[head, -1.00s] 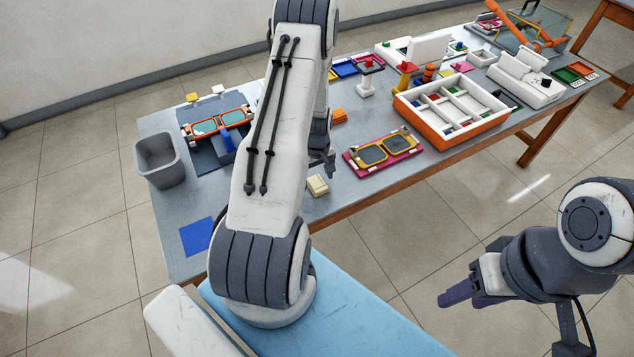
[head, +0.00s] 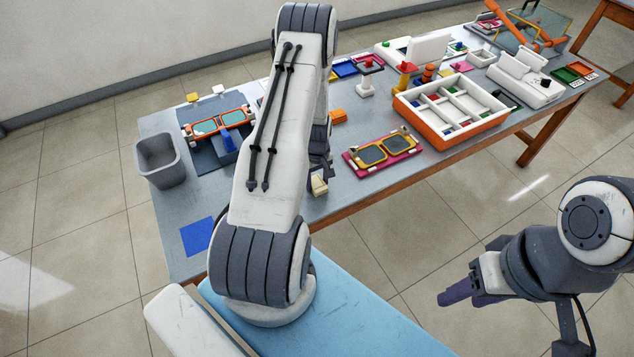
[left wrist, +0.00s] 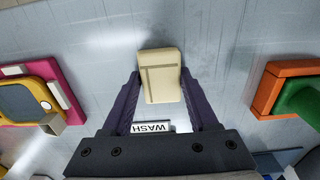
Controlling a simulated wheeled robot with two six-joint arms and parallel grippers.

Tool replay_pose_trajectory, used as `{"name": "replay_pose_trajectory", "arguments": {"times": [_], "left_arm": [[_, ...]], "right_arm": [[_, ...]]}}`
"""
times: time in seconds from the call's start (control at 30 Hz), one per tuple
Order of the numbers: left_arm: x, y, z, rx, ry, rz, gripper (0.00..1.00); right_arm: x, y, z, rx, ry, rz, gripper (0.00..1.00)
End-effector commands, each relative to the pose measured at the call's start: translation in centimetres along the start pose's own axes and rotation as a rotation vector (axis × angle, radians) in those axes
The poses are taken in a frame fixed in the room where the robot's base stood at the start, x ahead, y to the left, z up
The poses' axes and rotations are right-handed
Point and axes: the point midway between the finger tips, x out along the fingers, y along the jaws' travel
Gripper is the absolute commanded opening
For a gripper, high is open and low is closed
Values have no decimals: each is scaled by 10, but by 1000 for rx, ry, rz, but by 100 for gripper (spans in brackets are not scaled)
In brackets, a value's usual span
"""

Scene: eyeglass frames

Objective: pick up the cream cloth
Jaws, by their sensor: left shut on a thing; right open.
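The cream cloth (head: 319,187) is a small folded block near the table's front edge, partly covered by my left gripper in the head view. My left gripper (head: 323,176) is shut on it. In the left wrist view the cloth (left wrist: 160,78) sits between the tips of the two purple fingers, which touch its sides. I cannot tell whether it is clear of the table. My right gripper (head: 462,291) is open and empty, off the table at the right.
A label reading WASH (left wrist: 151,127) lies near the cloth. A magenta tray with yellow glasses (head: 383,151) is to its right. An orange-sided divided box (head: 452,140), a grey bin (head: 160,160), a blue square (head: 198,236) and orange glasses on a dark stand (head: 218,125) are on the table.

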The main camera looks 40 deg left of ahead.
Motion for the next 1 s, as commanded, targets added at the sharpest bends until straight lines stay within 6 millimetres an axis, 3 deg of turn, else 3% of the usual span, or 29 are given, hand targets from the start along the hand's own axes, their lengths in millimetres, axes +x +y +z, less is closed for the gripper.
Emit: {"name": "replay_pose_trajectory", "arguments": {"times": [0.17,0.37,0.7,1.0], "left_arm": [[-11,0,-1,0,2,2,8],[-42,0,-4,-2,5,4,8],[-84,-38,-71,-5,6,3,8],[-106,-55,-100,0,1,1,8]], "right_arm": [[5,0,0,0,0,0,50],[16,1,1,-1,0,0,50],[37,3,2,-1,0,0,50],[44,3,2,-1,0,0,50]]}}
